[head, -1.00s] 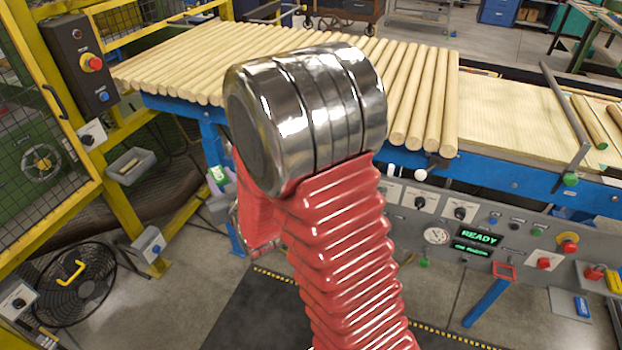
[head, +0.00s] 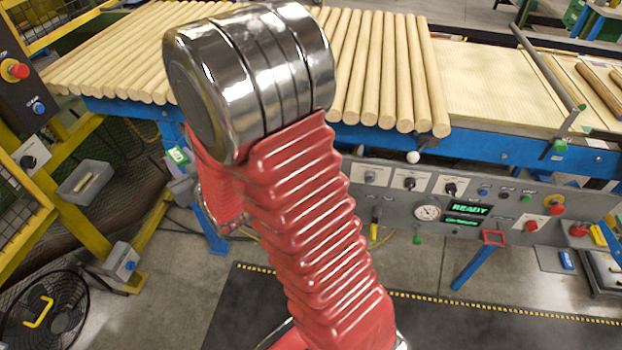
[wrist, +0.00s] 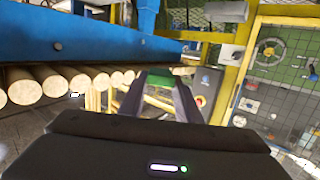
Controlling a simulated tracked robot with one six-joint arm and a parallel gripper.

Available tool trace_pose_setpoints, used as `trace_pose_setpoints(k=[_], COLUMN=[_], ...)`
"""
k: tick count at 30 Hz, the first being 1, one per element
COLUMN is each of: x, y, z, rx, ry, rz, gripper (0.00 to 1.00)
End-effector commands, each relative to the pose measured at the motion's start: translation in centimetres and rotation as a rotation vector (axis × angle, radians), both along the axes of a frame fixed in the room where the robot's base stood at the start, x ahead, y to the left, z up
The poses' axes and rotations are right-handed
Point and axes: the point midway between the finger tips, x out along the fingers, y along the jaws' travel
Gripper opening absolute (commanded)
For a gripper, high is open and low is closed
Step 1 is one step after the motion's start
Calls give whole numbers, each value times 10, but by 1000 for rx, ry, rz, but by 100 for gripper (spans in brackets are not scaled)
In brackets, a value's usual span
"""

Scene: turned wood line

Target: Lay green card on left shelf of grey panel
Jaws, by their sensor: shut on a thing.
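My gripper (wrist: 161,82) shows in the wrist view, its two dark fingers reaching up from the black wrist body. It is shut on the green card (wrist: 183,70), of which only a small green edge shows at the fingertips. In the head view my red arm hides the gripper. The grey panel (head: 390,206) runs along the front of the blue conveyor frame, with buttons and a green READY display. My arm covers its left part. A grey ledge (head: 183,188) shows left of my arm, with a green and white item (head: 178,156) by it; I cannot tell whether this is the card.
Turned wooden rods (head: 385,75) lie on the conveyor above the panel, their ends toward me. A yellow guard frame (head: 75,150) with a grey bin (head: 86,182) and a black fan (head: 45,315) stand at left. Dark floor matting (head: 450,320) is clear in front.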

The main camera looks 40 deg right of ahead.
Motion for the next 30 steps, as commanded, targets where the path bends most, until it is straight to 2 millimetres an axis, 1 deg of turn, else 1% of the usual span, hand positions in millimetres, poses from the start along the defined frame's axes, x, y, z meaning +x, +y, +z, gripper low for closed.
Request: trace_pose_setpoints(k=[7, 11, 14, 20, 26, 30], x=[0, 0, 0, -5, -17, -28], y=[2, -9, -25, -73, -122, -154], z=[0, -2, -5, -13, -23, -31], rx=[0, -1, -1, -1, -1, 0], ry=[0, 0, 1, 1, 0, 1], rz=[5, 0, -9, -30, -48, -59], gripper=[10, 10, 10, 10, 10, 10])
